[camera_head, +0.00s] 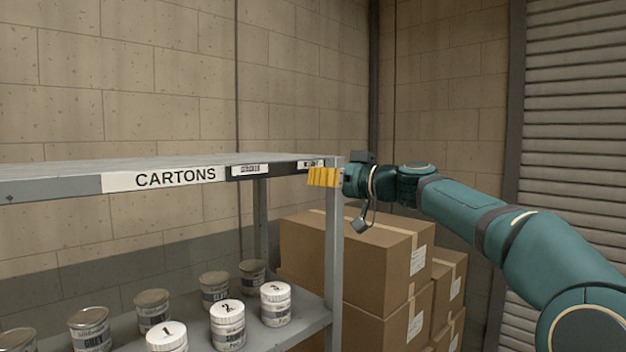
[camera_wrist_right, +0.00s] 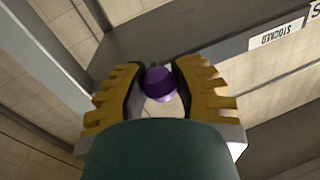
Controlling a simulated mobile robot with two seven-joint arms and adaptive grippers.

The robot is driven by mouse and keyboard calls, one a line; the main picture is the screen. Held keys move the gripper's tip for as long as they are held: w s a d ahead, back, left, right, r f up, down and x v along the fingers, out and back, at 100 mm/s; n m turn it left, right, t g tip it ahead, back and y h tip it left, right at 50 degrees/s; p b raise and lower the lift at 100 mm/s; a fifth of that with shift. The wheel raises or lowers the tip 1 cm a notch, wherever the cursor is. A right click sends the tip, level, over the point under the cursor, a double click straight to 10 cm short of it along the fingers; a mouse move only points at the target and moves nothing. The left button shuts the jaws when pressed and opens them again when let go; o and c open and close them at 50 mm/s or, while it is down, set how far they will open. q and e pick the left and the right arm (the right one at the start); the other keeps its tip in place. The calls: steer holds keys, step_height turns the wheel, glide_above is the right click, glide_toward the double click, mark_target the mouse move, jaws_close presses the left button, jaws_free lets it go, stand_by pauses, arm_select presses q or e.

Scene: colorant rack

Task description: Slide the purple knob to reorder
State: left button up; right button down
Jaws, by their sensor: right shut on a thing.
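My right gripper (camera_head: 322,177) is at the right end of the upper shelf's front edge, its yellow fingers against the strip there. In the right wrist view, the purple knob (camera_wrist_right: 158,82) sits between the two yellow-padded fingers (camera_wrist_right: 160,95), which are shut on it. In the head view the knob is hidden behind the fingers. A dark strip (camera_head: 280,169) on the shelf edge carries two small white labels. One label (camera_wrist_right: 276,36) reads STOCKED, upside down in the wrist view. My left gripper is not in view.
The upper shelf (camera_head: 60,185) has a CARTONS label (camera_head: 176,177) and looks bare. Several paint cans (camera_head: 228,325) stand on the lower shelf, some with numbered white lids. Stacked cardboard boxes (camera_head: 360,260) stand behind the right shelf post (camera_head: 334,240), below my right arm.

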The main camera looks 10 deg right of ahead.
steer(key=shift+d+r, duration=0.1)
steer(key=shift+d, duration=0.1)
steer(key=c, duration=1)
jaws_free()
steer(key=o, duration=0.4)
steer(key=shift+w+d, duration=0.15)
steer(key=shift+c, duration=0.2)
steer(key=v, duration=1.2)
